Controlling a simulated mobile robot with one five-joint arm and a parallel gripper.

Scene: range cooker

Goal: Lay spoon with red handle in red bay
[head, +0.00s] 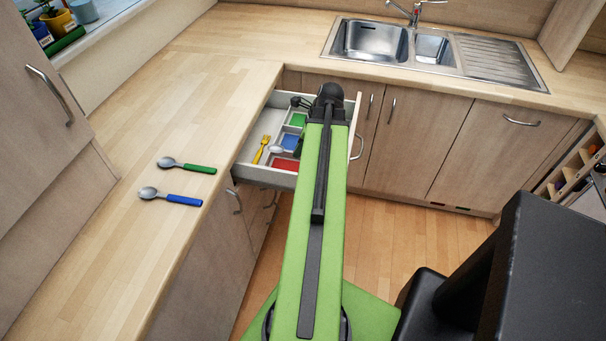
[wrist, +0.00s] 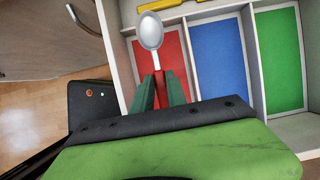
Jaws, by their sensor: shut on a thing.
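My gripper (wrist: 160,88) is shut on the red handle of the spoon (wrist: 150,32). In the wrist view the spoon's metal bowl points away from the fingers, over the far left part of the red bay (wrist: 174,52). The spoon appears above the bay; the exact gap cannot be told. In the head view the red bay (head: 286,163) is at the near end of the open drawer, and the spoon's bowl (head: 276,149) shows just left of the bays. My arm hides most of the gripper and the handle there.
The drawer also holds a blue bay (wrist: 220,60), a green bay (wrist: 278,58) and a yellow utensil (head: 262,149). A green-handled spoon (head: 187,165) and a blue-handled spoon (head: 170,196) lie on the left worktop (head: 120,240). The sink (head: 372,42) is at the back.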

